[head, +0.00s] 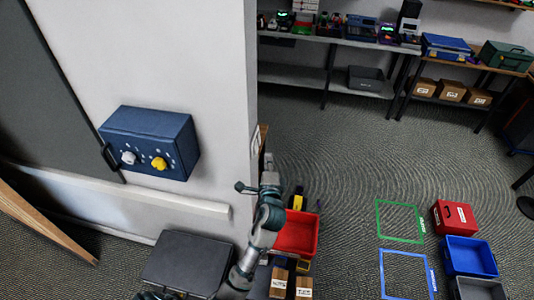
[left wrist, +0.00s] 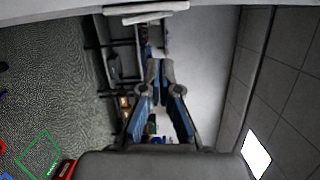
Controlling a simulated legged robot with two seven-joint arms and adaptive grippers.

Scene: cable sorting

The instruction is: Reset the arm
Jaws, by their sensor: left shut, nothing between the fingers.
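My left arm (head: 262,232) comes up from the bottom middle of the head view. My left gripper (head: 268,165) is at its upper end, in front of the edge of the white wall, seen small. In the left wrist view, the two fingers of my left gripper (left wrist: 160,70) are close together and hold nothing. My right gripper does not show in either view.
A blue box with knobs (head: 150,142) hangs on the wall. A red bin (head: 297,234) stands right of my arm. A dark grey case (head: 187,263) is at lower left. Loaded shelves (head: 340,42) line the back. The carpet (head: 345,180) between is clear.

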